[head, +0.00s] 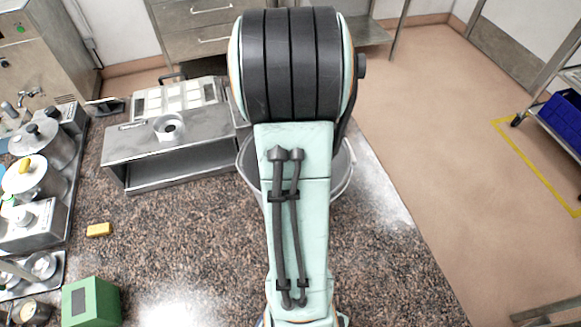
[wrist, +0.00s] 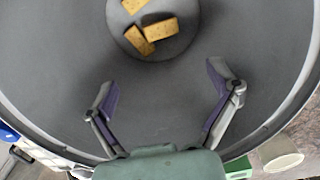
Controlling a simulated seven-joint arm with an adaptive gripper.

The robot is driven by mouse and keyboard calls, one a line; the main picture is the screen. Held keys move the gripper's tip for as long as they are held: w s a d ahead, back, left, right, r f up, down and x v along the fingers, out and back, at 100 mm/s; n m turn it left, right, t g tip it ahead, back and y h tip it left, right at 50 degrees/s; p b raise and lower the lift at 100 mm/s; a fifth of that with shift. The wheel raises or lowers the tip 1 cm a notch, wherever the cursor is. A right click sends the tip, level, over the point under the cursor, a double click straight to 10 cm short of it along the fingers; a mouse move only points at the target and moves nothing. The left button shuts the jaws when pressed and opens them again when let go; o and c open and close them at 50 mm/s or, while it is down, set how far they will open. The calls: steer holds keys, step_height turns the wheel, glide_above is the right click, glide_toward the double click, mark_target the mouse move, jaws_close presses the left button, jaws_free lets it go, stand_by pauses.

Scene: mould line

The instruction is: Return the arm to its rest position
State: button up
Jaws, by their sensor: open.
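My arm's pale green links fill the middle of the head view and hide my gripper there. In the wrist view my gripper (wrist: 164,84) is open, with its two fingers wide apart and nothing between them. It is over a large round grey bucket (wrist: 60,60), whose rim curves around the picture. Three yellow blocks (wrist: 160,29) lie together at the bottom of the bucket, beyond the fingertips. In the head view the bucket (head: 342,172) shows only in part behind my arm.
A metal box (head: 165,162) stands on the speckled counter left of the bucket. A yellow block (head: 99,230) and a green box (head: 92,303) are at the counter's left, near several metal pots (head: 38,150). A blue crate (head: 563,118) is far right.

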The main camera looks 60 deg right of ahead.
stand_by(0.4)
steer(key=w+a+r+m, duration=0.1)
steer(key=a+r, duration=0.3)
steer(key=a, duration=0.4)
steer(key=w+a+r+m, duration=0.1)
steer(key=w+a+r, duration=0.1)
steer(key=a+r, duration=0.45)
steer(key=s+a+m, duration=0.2)
steer(key=s+a, duration=0.1)
steer(key=a, duration=0.3)
steer(key=s+a+m, duration=0.3)
steer(key=a, duration=0.4)
steer(key=shift+a+f+m+y, duration=0.3)
steer(key=shift+f+y, duration=0.1)
